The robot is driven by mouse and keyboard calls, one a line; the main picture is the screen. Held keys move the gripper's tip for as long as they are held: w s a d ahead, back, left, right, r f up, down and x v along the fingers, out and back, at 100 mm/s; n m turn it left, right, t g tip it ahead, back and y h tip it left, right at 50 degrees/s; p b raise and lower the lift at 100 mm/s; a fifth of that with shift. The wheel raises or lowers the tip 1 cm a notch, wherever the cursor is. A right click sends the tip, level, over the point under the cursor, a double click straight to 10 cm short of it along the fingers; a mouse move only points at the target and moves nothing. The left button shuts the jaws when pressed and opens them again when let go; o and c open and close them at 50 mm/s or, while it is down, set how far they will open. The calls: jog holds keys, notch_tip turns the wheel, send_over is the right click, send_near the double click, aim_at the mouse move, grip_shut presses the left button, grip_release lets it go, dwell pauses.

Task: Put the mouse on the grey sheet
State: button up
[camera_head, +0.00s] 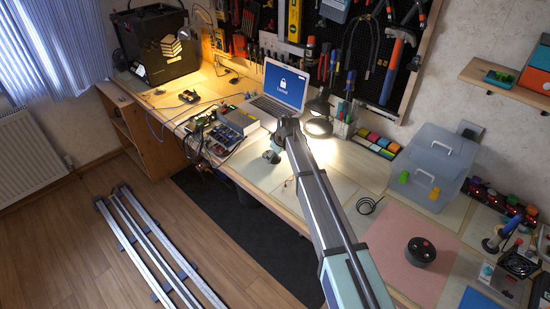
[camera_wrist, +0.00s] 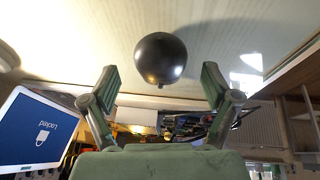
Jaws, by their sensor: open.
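A dark, rounded object that looks like the mouse (camera_wrist: 160,58) lies on a pale surface in the wrist view, just beyond my fingertips. In the head view the mouse (camera_head: 272,157) shows small on the desk beside the end of my arm. My gripper (camera_wrist: 160,82) is open and empty, with one finger to each side of the mouse's line and a gap to it. In the head view my arm hides much of the gripper. Pale sheets (camera_head: 263,177) cover the desk near the mouse; I cannot tell for sure which one is the grey sheet.
A laptop (camera_head: 283,86) stands behind the gripper, with a lit lamp (camera_head: 318,127) to the right. Electronics and cables (camera_head: 213,133) lie to the left. A pink mat (camera_head: 405,250) with a black round device (camera_head: 420,251) and a clear box (camera_head: 435,165) are at right.

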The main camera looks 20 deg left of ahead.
jog(key=b+v, duration=0.2)
jog(key=v, duration=0.8)
jog(key=shift+f, duration=0.1)
dwell(1.1)
